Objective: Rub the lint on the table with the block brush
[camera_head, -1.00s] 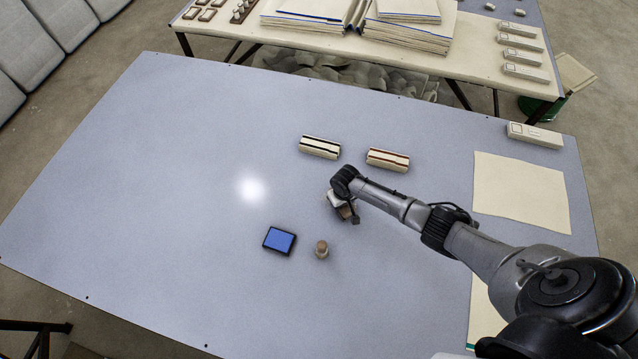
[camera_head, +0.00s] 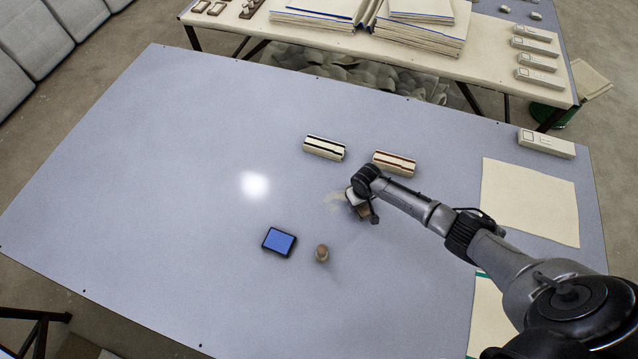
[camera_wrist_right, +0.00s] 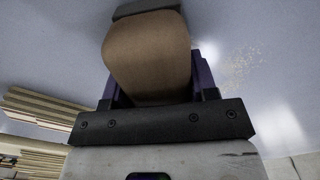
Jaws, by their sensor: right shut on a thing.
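My right gripper (camera_head: 361,208) is low over the middle of the table (camera_head: 160,230). It is shut on the block brush, whose brown wooden body (camera_wrist_right: 148,58) fills the space between the fingers in the right wrist view, with a dark strip at its far end. The lint is a faint pale patch (camera_head: 336,203) on the table just left of the gripper. It also shows as light specks (camera_wrist_right: 238,68) right of the brush in the right wrist view. I cannot tell whether the brush touches the table. My left gripper is not in view.
Two cream striped blocks (camera_head: 324,148) (camera_head: 395,163) lie behind the gripper. A blue pad (camera_head: 279,242) and a small wooden-topped stamp (camera_head: 322,253) stand in front, to the left. A cream sheet (camera_head: 529,200) lies at the right. The table's left side is clear.

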